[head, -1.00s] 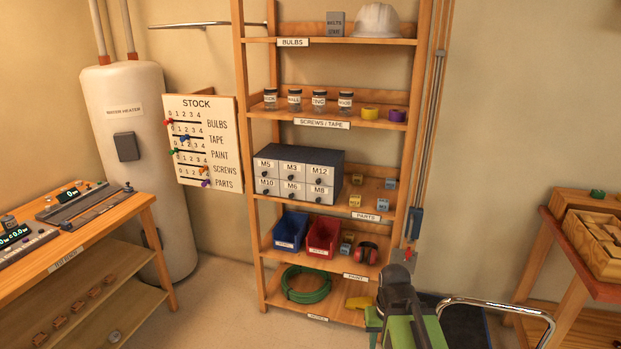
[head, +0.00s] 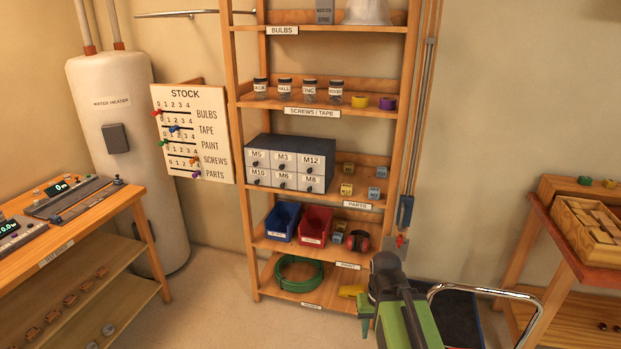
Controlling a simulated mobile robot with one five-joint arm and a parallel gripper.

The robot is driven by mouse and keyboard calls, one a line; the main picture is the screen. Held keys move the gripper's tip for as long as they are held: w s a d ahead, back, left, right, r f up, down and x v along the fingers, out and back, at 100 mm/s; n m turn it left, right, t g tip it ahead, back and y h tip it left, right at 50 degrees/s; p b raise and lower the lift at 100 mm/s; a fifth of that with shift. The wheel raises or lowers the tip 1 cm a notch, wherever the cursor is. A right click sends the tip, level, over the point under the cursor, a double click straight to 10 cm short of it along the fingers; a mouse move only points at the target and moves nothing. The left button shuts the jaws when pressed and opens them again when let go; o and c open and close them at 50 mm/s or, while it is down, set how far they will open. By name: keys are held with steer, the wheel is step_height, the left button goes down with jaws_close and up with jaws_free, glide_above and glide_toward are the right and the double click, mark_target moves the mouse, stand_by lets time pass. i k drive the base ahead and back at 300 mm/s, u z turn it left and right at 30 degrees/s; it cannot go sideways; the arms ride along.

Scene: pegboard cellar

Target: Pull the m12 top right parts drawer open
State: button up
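The grey parts cabinet (head: 329,158) stands on the middle shelf of the wooden rack. Its front has two rows of three drawers with dark knobs. The M12 drawer (head: 311,161) is at the top right of the front, above M8 and to the right of M3. It looks shut, level with the other drawers. My green and grey arm is at the bottom right of the head view, below and right of the cabinet and well apart from it. I cannot make out its fingertips clearly or whether they are open.
Blue (head: 282,222) and red (head: 315,225) bins stand on the shelf below the cabinet. Small blocks (head: 347,189) lie right of it. A workbench (head: 85,228) is at left, a table (head: 567,232) at right. A chrome rail (head: 490,289) curves beside my arm. Floor before the rack is clear.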

mark_target(312, 164)
steer(key=z, duration=1.3)
steer(key=i, duration=0.85)
steer(key=k, duration=0.1)
steer(key=u, duration=3.65)
steer(key=i, duration=1)
steer(key=u, duration=0.05)
